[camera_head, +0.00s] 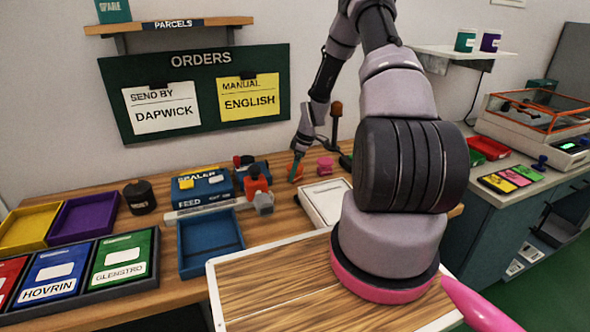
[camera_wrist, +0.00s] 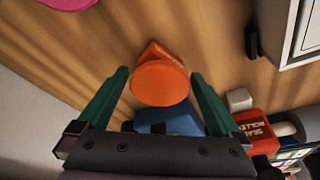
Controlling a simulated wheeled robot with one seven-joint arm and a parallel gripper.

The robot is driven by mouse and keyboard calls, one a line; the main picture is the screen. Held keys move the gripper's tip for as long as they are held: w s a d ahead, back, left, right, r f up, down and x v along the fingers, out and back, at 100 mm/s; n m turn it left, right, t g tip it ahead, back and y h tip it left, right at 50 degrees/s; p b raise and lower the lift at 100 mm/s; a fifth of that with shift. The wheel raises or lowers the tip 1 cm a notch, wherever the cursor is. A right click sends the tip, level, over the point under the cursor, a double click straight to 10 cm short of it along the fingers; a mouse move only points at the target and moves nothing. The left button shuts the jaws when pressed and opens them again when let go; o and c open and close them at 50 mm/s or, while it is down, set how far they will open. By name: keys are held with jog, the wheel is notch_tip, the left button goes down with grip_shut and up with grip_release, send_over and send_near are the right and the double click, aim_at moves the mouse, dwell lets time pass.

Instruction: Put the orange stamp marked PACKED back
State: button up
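An orange stamp (camera_wrist: 160,84) with a round top stands on the wooden table in the wrist view, seen from above. Its marking does not show. My gripper (camera_wrist: 158,75) has its two green fingers spread on either side of the stamp, with a visible gap on each side. In the head view my gripper (camera_head: 296,168) is low at the back of the table, and the orange stamp (camera_head: 299,171) is partly hidden by a finger. A pink round-topped object (camera_head: 325,166) stands just to its right; its edge also shows in the wrist view (camera_wrist: 68,3).
A dark post with a brown top (camera_head: 336,112) stands behind. A white tray (camera_head: 306,210) is in front. A red box (camera_wrist: 258,125) and a blue object (camera_wrist: 170,121) are close by in the wrist view. The blue sealer (camera_head: 202,187) and blue bin (camera_head: 238,252) are to the left.

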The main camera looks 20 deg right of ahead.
jog(key=s+r+m+h, duration=0.1)
jog(key=s+r+m, duration=0.15)
jog(key=r, duration=1.05)
jog(key=s+r+m+h, duration=0.1)
jog(key=s+r, duration=0.2)
jog(key=r, duration=1)
jog(key=s+a+r+m+t, duration=0.1)
jog(key=s+a+r+m, duration=0.2)
jog(key=s+r, duration=0.4)
jog(key=s+a+r+m+t+y, duration=0.1)
jog(key=s+r+m, duration=0.4)
jog(key=s, duration=0.5)
jog(key=s+a+r+m+t, duration=0.3)
jog(key=s+a+r, duration=0.3)
jog(key=s+r, duration=0.3)
jog(key=shift+r+m, duration=0.25)
jog(key=shift+m, duration=0.2)
